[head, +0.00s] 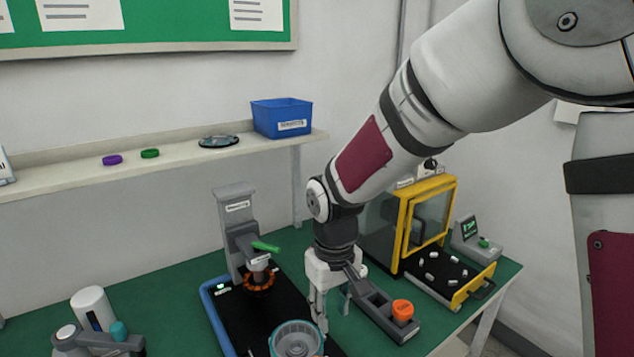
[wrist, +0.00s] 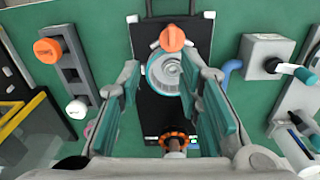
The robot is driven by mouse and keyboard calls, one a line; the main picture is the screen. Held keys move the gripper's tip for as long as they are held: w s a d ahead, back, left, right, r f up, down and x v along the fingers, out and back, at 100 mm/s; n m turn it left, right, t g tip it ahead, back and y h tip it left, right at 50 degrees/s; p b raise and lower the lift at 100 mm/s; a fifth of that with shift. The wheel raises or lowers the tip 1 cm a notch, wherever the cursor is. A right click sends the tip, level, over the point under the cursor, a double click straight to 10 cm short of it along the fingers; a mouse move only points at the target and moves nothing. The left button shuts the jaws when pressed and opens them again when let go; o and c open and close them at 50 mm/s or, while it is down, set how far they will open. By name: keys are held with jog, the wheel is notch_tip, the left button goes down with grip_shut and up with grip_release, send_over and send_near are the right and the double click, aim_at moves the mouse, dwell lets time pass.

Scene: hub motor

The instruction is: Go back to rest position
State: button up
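My gripper (head: 320,308) points down over the green bench at the end of my bent arm. In the wrist view my gripper (wrist: 162,72) has its two fingers apart, and no held object shows between them. A round grey and teal motor part (head: 297,340) sits on the black surface beside the fingers in the head view. The same motor part (wrist: 163,75) shows between and beyond the fingers in the wrist view. I cannot tell if the fingers touch it.
A press (head: 240,235) with a green handle and orange ring (head: 258,281) stands left of my gripper. A dark fixture with an orange knob (head: 402,310) is close on the right. A yellow-framed cabinet (head: 402,220) stands behind it. A shelf (head: 70,176) holds a blue bin (head: 281,119).

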jog(key=s+d+r+m+t, duration=0.25)
jog(key=s+d+r, duration=0.45)
jog(key=d+r, duration=0.4)
jog(key=s+d+r+m+t, duration=0.1)
jog(key=s+d+r, duration=0.1)
jog(key=s, duration=0.4)
jog(key=s+d+r+m+t, duration=0.1)
jog(key=s+d+r+m, duration=0.1)
jog(key=s, duration=0.4)
notch_tip(320, 180, up, 2)
jog(key=shift+d+r, duration=0.1)
jog(key=shift+d, duration=0.55)
jog(key=shift+m, duration=0.25)
jog(key=shift+c, duration=0.6)
